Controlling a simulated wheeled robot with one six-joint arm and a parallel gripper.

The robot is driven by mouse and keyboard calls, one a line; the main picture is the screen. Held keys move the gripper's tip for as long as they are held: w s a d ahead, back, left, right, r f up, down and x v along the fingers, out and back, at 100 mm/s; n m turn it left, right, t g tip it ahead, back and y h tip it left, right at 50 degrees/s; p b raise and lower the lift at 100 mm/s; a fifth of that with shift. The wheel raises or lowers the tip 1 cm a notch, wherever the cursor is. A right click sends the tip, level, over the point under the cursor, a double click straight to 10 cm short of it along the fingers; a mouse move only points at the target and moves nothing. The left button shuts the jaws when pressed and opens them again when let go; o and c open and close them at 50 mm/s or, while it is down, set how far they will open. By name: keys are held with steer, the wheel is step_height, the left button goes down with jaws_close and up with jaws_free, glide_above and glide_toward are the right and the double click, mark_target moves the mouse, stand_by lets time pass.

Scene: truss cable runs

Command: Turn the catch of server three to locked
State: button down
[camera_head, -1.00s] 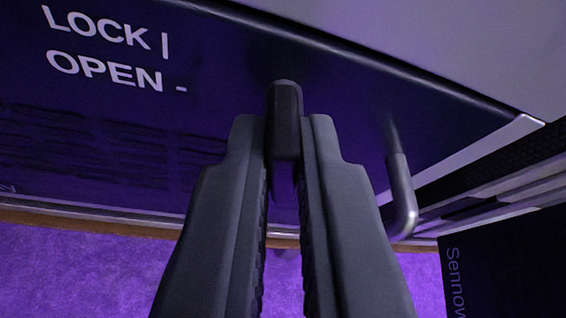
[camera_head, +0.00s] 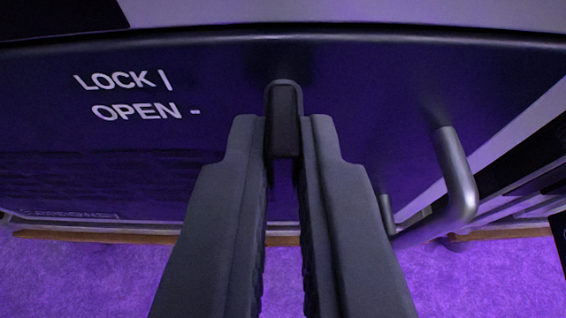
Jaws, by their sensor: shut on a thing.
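The catch (camera_head: 285,120) is a small black bar with a rounded top on the dark front panel (camera_head: 345,100) of a server. My gripper (camera_head: 284,135) is shut on it, with one finger on each side. The catch points up and down in the picture, close to square with the panel's top edge. White print (camera_head: 135,95) to its left reads "LOCK |" and "OPEN -"; the lock mark leans slightly off the catch's line. No server number is readable.
A metal handle (camera_head: 457,175) stands out from the panel to the right of my gripper. Dark vent slots (camera_head: 110,175) lie at the left. Purple-lit floor (camera_head: 100,275) shows below the panel's lower edge.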

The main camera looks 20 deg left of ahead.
steer(key=c, duration=1.6)
jaws_free()
steer(key=shift+o, duration=0.2)
steer(key=v, duration=1.7)
steer(key=shift+s, duration=0.2)
steer(key=shift+d, duration=0.1)
